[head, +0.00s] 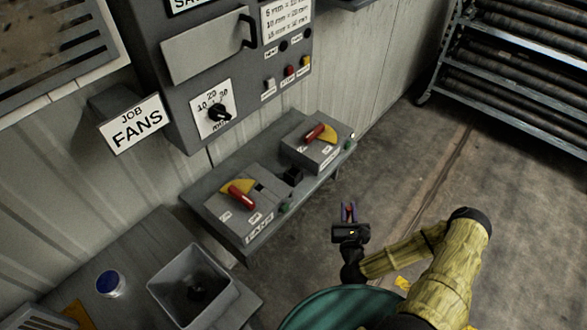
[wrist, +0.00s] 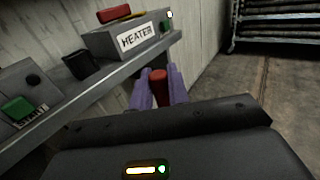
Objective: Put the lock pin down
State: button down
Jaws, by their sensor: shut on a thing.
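My gripper (head: 349,212) is right of the grey wall shelf, in free air above the floor. In the wrist view its two purple fingers (wrist: 159,90) are shut on the red lock pin (wrist: 158,88), which stands up between them. Only the pin's upper part shows; its lower part is hidden behind the dark gripper body. In the head view the pin is a small reddish spot between the fingers. The pin is apart from the shelf.
The wall shelf (head: 231,241) bears the fans switch box (head: 228,214) and the heater box (head: 315,156), each with a red handle, and a small black holder (head: 292,177) between. A grey bin (head: 165,290) and blue-lidded jar (head: 110,284) are lower left. A pipe rack (head: 515,75) stands upper right.

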jog(key=shift+w+d, duration=0.1)
jog(key=shift+w, duration=0.15)
jog(key=shift+s+r, duration=0.1)
jog(key=w+a+r+n+g+y+b, duration=0.1)
jog(key=w+a+r+n+y, duration=0.3)
jog(key=a+r, duration=0.5)
jog(key=w+a+r+n+g+y+b, duration=0.2)
jog(key=w+a+r+n+g+y, duration=0.2)
jog(key=w+a+r+y, duration=0.4)
notch_tip(320, 180, up, 2)
jog(key=shift+w+a+n+y, duration=0.3)
jog(key=shift+w+a+n, duration=0.05)
jog(key=shift+a+n, duration=0.1)
jog(key=shift+f, duration=2.9)
jog(key=shift+f+p, duration=0.35)
jog(key=shift+f, duration=1.75)
